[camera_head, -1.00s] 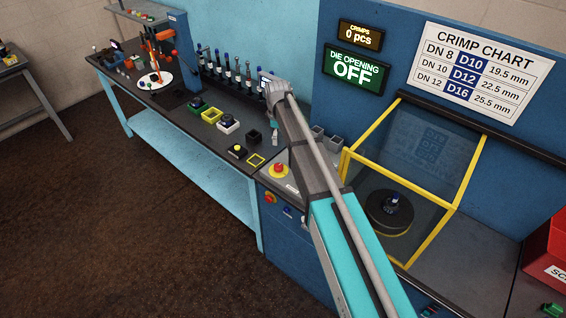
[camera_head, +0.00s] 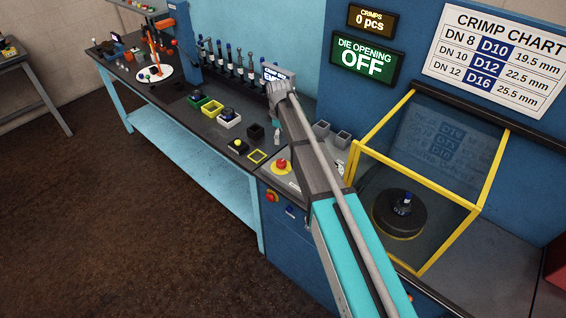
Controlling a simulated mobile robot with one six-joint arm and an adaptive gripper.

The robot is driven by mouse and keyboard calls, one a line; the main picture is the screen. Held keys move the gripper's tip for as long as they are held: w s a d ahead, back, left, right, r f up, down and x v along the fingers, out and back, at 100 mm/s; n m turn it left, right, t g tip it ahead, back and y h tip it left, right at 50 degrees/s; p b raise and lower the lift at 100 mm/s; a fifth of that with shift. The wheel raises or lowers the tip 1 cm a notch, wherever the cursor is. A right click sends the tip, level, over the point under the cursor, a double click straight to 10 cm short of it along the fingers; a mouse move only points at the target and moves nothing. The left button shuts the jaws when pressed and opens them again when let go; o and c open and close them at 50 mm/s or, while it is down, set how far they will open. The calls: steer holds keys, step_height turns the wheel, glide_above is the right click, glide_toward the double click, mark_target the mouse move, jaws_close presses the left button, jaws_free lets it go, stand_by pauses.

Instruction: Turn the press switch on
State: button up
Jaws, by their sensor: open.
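The press is the blue cabinet (camera_head: 306,228) at the right. A small red and yellow rotary switch (camera_head: 272,196) sits on its front face, below the worktop edge; it is too small to read its position. The green display (camera_head: 366,62) above reads "DIE OPENING OFF". A red mushroom button on a yellow base (camera_head: 281,165) sits on the sloped grey panel above the switch. My arm reaches up from the bottom right across the press, its far joint over the back of the bench.
A yellow-framed clear guard (camera_head: 447,205) encloses a round black die with a blue-topped piece. The dark bench (camera_head: 196,120) runs left with fittings, small trays and several upright tools. The brown floor (camera_head: 120,230) in front is open. A red bin (camera_head: 556,262) is at the right edge.

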mark_target(281, 162)
steer(key=shift+d+f, duration=0.15)
step_height(281, 162, down, 13)
steer(key=b, duration=1.3)
steer(key=shift+f+b, duration=0.2)
steer(key=shift+b, duration=0.2)
stand_by(0.4)
steer(key=c, duration=1.1)
steer(key=shift+c, duration=0.2)
